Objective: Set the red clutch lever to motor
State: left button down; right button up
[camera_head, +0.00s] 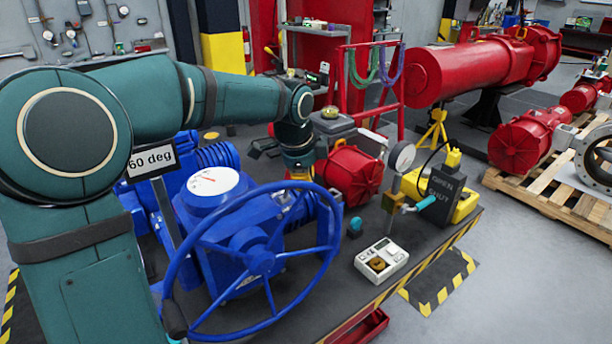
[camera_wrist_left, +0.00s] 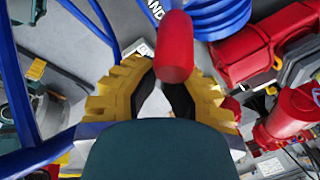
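The red clutch lever shows in the left wrist view as a rounded red grip (camera_wrist_left: 174,47). It overlaps the tips of my left gripper (camera_wrist_left: 170,80), whose yellow fingers stand apart with a gap between their black pads. I see no clear sign of the fingers closing on the lever. In the head view my left gripper (camera_head: 298,178) points down behind the blue handwheel (camera_head: 262,262), beside the blue valve actuator (camera_head: 240,235). The lever is not clear there, hidden by the arm and gripper. My right gripper is in neither view.
The actuator has a white dial (camera_head: 212,181) and a "60 deg" sign (camera_head: 152,161). A red motor-like unit (camera_head: 350,176), a pressure gauge (camera_head: 402,156) and a white meter (camera_head: 381,261) stand on the dark bench to the right.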

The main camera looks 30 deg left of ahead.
pick_arm(q)
jog(key=w+a+r+g+h+p, duration=0.2)
jog(key=a+h+p, duration=0.3)
jog(key=p, duration=0.6)
jog(key=shift+w+a+r+n+g+h, duration=0.15)
jog(key=shift+a+r+n+g+h, duration=0.2)
jog(key=shift+r+h, duration=0.4)
dwell(0.6)
